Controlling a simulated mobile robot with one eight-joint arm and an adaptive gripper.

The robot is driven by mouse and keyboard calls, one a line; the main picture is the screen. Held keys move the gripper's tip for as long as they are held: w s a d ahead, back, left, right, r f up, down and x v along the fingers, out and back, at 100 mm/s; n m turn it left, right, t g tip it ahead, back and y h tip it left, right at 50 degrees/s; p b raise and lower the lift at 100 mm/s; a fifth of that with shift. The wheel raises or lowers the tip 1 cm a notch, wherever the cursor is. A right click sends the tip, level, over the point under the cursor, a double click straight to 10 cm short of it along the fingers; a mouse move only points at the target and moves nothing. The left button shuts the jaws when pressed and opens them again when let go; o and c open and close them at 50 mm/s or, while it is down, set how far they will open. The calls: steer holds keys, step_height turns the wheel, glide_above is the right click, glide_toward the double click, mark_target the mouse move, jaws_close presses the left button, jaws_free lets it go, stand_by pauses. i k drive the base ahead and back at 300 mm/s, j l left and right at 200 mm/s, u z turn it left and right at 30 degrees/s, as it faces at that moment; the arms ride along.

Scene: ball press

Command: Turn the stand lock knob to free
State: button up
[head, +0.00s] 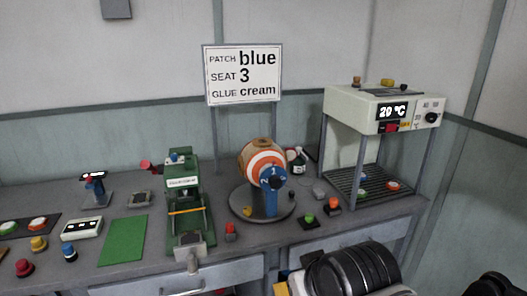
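A ball (260,155) with orange, white and cream rings sits in a stand with a round dark base (243,210). A blue upright post (270,205) stands at the ball's front, topped by a blue numbered head (266,175) with a small dark round piece (276,182) on it. Small dark knobs show on the base, one at its right edge (291,194). Which one is the lock knob, and its setting, I cannot tell. Black rounded parts of my arm fill the bottom right, apart from the stand. My gripper's fingers are not visible.
A green press (184,205) stands left of the stand. Small red, green and orange buttons sit in front and right of it. A heater rack (350,110) reading 20 °C stands at right. A sign (243,75) reads patch blue, seat 3, glue cream. A green mat (123,240) lies left.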

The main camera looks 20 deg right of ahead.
mark_target(248, 210)
steer(key=i, duration=0.85)
